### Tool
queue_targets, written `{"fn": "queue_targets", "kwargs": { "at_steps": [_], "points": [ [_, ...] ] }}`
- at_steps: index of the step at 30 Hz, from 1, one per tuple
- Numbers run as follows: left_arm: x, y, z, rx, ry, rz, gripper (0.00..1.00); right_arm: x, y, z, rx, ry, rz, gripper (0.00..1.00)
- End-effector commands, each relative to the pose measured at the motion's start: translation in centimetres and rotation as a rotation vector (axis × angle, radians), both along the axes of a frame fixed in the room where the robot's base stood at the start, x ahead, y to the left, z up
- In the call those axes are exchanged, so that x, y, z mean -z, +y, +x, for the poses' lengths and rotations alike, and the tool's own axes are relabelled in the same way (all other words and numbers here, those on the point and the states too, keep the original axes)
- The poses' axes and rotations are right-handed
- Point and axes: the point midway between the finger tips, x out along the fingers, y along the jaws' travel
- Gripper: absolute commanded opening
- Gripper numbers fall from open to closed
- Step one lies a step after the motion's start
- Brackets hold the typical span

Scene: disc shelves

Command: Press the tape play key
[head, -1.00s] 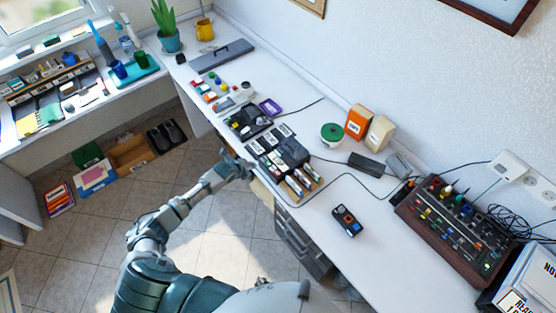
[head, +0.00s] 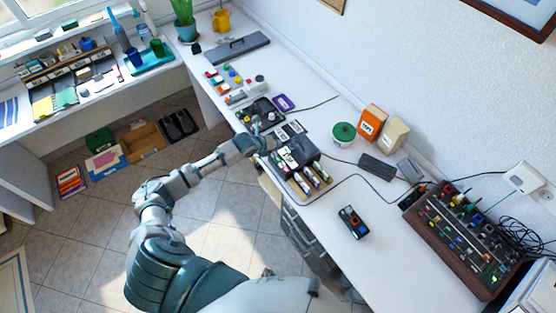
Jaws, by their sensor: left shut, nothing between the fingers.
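The tape player and its play key are too small to tell for certain. A black boxy unit (head: 301,152) with white-labelled pieces beside it sits near the desk's front edge and may be the tape player. My left gripper (head: 262,130) reaches over the front edge of the desk, at the left side of this unit, and partly covers the pieces there. It is shut and holds nothing. I cannot tell whether it touches anything. A black tray-like item (head: 262,109) lies just beyond the gripper. My right gripper is not in view.
A tray of upright coloured cases (head: 311,179) stands right of the black unit. A small black-and-orange device (head: 353,222) lies on clear desk. A mixer (head: 461,240), a green-lidded tub (head: 342,134) and an orange box (head: 371,122) stand farther right. Cables cross the desk.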

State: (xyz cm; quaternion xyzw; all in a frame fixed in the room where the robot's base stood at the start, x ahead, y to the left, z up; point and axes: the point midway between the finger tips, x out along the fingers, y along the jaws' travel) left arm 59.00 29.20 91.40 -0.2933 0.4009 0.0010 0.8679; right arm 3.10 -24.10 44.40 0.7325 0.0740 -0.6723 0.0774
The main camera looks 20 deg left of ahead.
Motion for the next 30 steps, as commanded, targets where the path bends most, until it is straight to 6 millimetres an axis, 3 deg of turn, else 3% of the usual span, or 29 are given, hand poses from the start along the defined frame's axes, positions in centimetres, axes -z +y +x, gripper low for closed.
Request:
{"fn": "queue_targets", "kwargs": {
  "at_steps": [1,11,18,30],
  "points": [
    [1.2,0.0,-0.1,0.000,0.002,0.000,0.00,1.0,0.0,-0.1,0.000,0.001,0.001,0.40],
    [6.3,-0.1,-0.1,-0.001,0.004,-0.001,0.00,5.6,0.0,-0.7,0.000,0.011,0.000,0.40],
    [7.4,0.0,-0.1,-0.001,0.002,0.001,0.00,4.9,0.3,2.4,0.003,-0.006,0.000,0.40],
    [7.9,0.0,0.0,-0.001,0.001,0.000,0.00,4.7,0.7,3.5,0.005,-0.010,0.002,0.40]
  ]
}}
